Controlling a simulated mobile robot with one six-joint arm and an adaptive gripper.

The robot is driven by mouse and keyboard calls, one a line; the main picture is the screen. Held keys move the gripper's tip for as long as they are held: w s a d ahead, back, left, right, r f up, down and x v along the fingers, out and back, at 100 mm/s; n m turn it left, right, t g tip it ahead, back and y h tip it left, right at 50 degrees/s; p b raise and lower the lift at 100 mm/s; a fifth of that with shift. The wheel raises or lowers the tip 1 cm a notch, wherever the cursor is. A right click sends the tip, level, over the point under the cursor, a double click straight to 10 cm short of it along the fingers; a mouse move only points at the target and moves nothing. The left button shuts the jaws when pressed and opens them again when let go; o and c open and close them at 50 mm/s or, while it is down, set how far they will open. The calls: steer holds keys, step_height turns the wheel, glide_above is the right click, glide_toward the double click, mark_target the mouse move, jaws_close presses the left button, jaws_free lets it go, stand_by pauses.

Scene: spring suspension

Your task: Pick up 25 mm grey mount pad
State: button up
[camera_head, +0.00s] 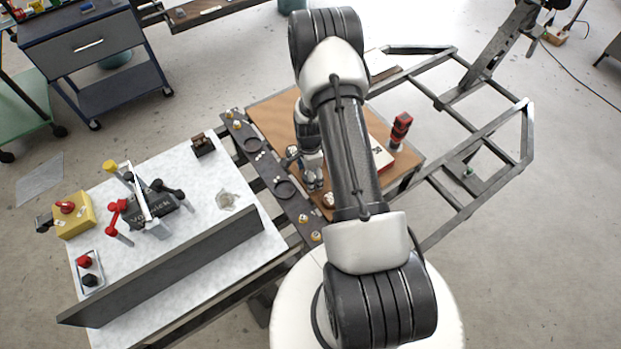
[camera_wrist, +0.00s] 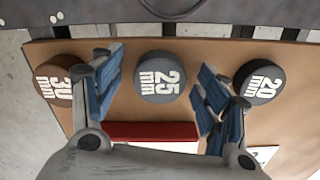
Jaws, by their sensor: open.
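The grey mount pad (camera_wrist: 161,78) is a round disc marked "25 mm" and lies on a brown board (camera_wrist: 290,140). It shows in the middle of the wrist view, ahead of and between my fingers. My gripper (camera_wrist: 158,92) is open, with a blue-padded finger on each side of the pad. I see no contact between fingers and pad. In the head view my gripper (camera_head: 314,186) is over the brown board (camera_head: 275,110), and I cannot make out the 25 mm pad there.
A brown pad marked "30 mm" (camera_wrist: 58,80) lies left of my left finger. A dark pad marked "20 mm" (camera_wrist: 260,82) lies close by my right finger. A red bar (camera_wrist: 150,132) lies nearer the wrist. A red and black object (camera_head: 401,130) stands at the board's right.

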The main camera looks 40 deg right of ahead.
steer(key=shift+r, duration=0.1)
steer(key=shift+c, duration=0.3)
steer(key=c, duration=1.1)
